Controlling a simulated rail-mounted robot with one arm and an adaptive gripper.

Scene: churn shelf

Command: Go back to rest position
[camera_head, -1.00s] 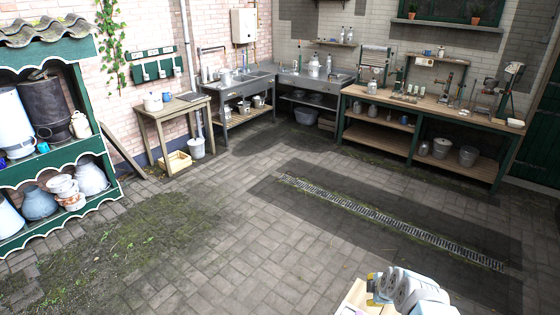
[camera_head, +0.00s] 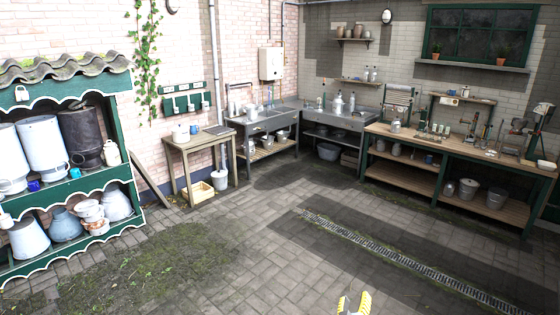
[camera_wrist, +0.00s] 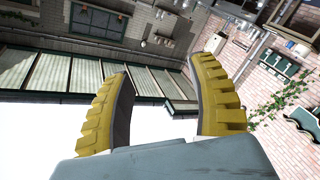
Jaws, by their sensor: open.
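My gripper (camera_wrist: 160,95) has two yellow ridged fingers with dark inner pads. In the wrist view the fingers stand wide apart with nothing between them. In the head view only the yellow fingertips of my gripper (camera_head: 354,303) show at the bottom edge, over the paved floor. The rest of my arm is out of the head view. The wrist view is tilted and takes in walls, a bright white area and a row of glazed panels (camera_wrist: 95,75).
A green shelf (camera_head: 128,175) with churns and pails stands at the left. A small wooden table (camera_head: 205,147), a metal sink unit (camera_head: 262,128) and a long workbench (camera_head: 400,133) line the walls. The paved floor (camera_head: 240,255) with a drain grate (camera_head: 400,258) is open.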

